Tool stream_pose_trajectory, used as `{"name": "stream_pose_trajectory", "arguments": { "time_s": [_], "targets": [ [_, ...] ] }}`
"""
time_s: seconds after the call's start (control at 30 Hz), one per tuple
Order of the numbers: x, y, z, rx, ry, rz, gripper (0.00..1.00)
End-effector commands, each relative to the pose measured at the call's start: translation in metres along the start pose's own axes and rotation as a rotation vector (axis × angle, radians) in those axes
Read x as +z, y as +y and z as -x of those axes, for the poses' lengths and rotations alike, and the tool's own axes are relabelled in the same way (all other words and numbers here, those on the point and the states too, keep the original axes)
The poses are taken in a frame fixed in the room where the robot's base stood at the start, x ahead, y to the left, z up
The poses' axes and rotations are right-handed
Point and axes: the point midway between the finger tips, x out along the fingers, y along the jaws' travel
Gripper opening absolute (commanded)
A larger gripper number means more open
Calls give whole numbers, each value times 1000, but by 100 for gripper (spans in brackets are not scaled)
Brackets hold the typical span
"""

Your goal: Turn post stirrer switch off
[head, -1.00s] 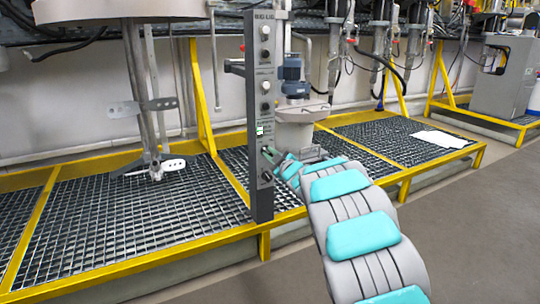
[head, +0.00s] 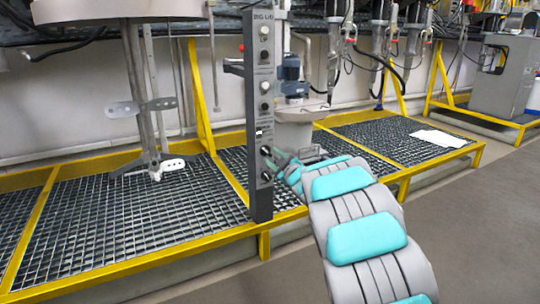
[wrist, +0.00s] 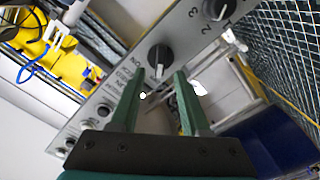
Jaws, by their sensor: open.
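The grey control post (head: 262,90) stands upright on the yellow-framed grating, with several knobs down its front. My gripper (head: 272,160) is in front of its lower part. In the wrist view my gripper (wrist: 160,73) shows two green fingers, spread apart and empty. A black rotary knob (wrist: 160,57) with a white pointer mark sits on the panel just beyond and between the fingertips. The mark points toward the bottom of the picture. The fingers look clear of the knob. The lettering beside it is too small to read surely.
A second black knob (wrist: 215,8) with numbers beside it is at the wrist view's top. Round fittings (wrist: 90,125) line the panel's lower left. A stirrer shaft (head: 150,100) hangs left of the post. A blue motor (head: 291,75) stands behind. The grey floor is clear.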

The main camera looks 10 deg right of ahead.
Motion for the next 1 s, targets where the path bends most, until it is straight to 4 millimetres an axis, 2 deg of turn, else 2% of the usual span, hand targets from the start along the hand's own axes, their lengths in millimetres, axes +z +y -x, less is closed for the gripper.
{"name": "stream_pose_trajectory", "arguments": {
  "time_s": [0.1,0.3,0.7,0.87,1.0],
  "targets": [
    [0,1,19,0,-2,-2,46],
    [-1,1,41,1,1,0,46],
    [0,1,46,1,-4,-1,46],
    [0,19,58,26,-105,-13,46],
    [3,50,93,77,-310,-60,46]
  ]
}}
